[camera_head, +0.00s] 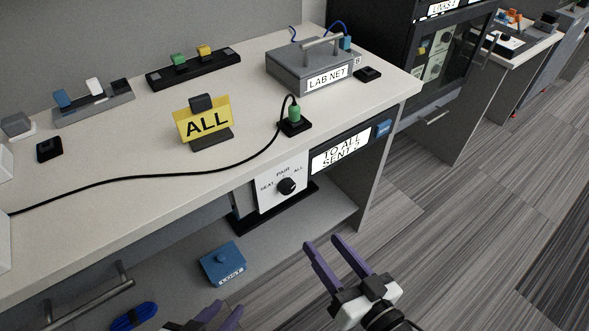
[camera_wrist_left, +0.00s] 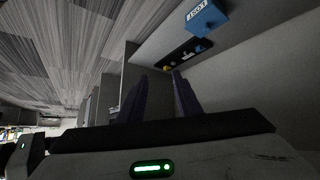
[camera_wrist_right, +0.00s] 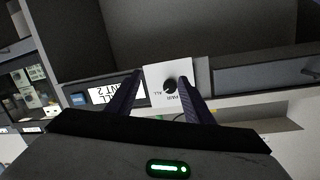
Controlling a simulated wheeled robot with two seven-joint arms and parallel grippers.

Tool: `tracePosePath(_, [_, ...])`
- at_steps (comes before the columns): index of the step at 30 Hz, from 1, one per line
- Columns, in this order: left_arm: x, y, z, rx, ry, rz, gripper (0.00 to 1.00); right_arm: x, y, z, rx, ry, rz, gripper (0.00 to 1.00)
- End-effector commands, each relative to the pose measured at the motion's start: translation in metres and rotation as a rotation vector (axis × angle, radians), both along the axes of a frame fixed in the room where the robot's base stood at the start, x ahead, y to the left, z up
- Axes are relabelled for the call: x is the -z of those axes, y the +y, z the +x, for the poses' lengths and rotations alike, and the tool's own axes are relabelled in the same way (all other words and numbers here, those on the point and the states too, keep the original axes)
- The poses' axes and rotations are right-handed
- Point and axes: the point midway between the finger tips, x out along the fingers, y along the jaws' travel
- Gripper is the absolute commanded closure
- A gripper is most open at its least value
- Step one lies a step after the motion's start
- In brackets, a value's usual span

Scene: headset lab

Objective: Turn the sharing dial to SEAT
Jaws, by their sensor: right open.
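The knob also shows in the right wrist view (camera_wrist_right: 171,86), beyond and between my fingers. My right gripper (camera_head: 326,246) is open and empty, below and right of the dial, apart from it. My left gripper (camera_head: 220,312) is at the bottom edge of the head view, partly cut off; its fingers are apart in the left wrist view (camera_wrist_left: 161,80).
A yellow ALL sign (camera_head: 205,122), a green plug (camera_head: 294,115) with a black cable and a LAB NET box (camera_head: 290,68) stand on the desk (camera_head: 110,150). A blue box (camera_head: 222,264) lies below.

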Motion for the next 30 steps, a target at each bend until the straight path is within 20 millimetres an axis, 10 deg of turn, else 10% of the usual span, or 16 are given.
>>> tracePosePath(6, [-0.018,0.003,-0.001,0.008,0.009,0.024,0.69,-0.048,0.014,0.015,-0.062,-0.111,0.096,0.53])
tracePosePath(30, [-0.008,0.003,0.0,0.008,0.006,0.02,0.69,-0.047,0.069,0.099,-0.065,-0.116,0.102,0.53])
